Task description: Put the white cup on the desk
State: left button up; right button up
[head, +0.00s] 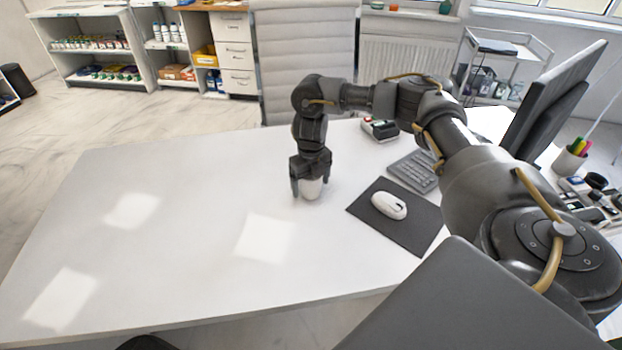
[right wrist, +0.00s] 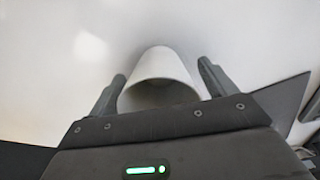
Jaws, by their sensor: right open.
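The white cup (head: 312,190) stands on the white desk (head: 170,230), left of the mouse pad. My right gripper (head: 310,188) points down over the cup, with one finger on either side of it. In the right wrist view the cup (right wrist: 160,75) sits between the two spread fingers (right wrist: 158,88), with a small gap visible beside them. The gripper is open. Its palm hides part of the cup in the head view. My left gripper is out of view.
A white mouse (head: 389,205) lies on a dark mouse pad (head: 420,226) right of the cup. A keyboard (head: 415,171), a small device (head: 380,129) and a monitor (head: 555,95) are farther right. A chair (head: 303,60) stands behind the desk. The desk's left half is clear.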

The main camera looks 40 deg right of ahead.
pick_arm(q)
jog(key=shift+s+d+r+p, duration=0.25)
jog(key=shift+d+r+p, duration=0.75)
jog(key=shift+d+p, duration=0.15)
pick_arm(e)
notch_tip(320, 180, up, 12)
jog(key=shift+r, duration=0.1)
